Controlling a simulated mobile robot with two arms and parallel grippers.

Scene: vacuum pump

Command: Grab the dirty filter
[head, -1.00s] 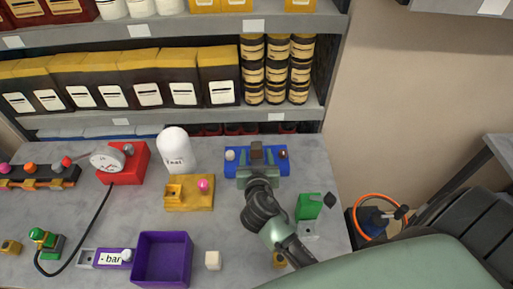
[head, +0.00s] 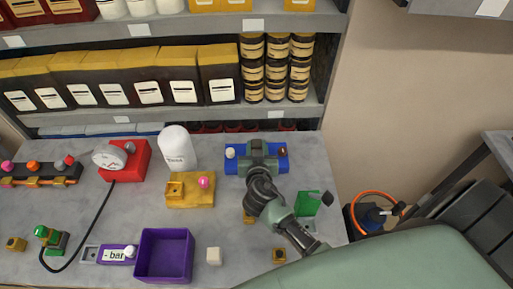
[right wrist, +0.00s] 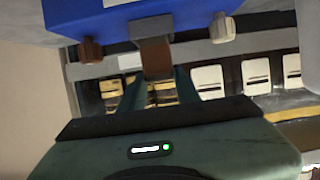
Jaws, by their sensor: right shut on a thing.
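The dirty filter appears to be the brown block (right wrist: 155,58) at the blue pump unit. In the right wrist view it sits between my right gripper's fingers (right wrist: 152,80), against a grey bracket on the blue body (right wrist: 120,14). In the head view my right gripper (head: 257,150) is over the middle of the blue unit (head: 235,167) and hides the block. The right gripper is shut on the brown block, which is still at the unit. My left gripper is not in view.
A yellow block with a pink knob (head: 190,193) and a white cylinder (head: 177,148) stand left of the unit. Shelves with containers (head: 217,75) rise behind.

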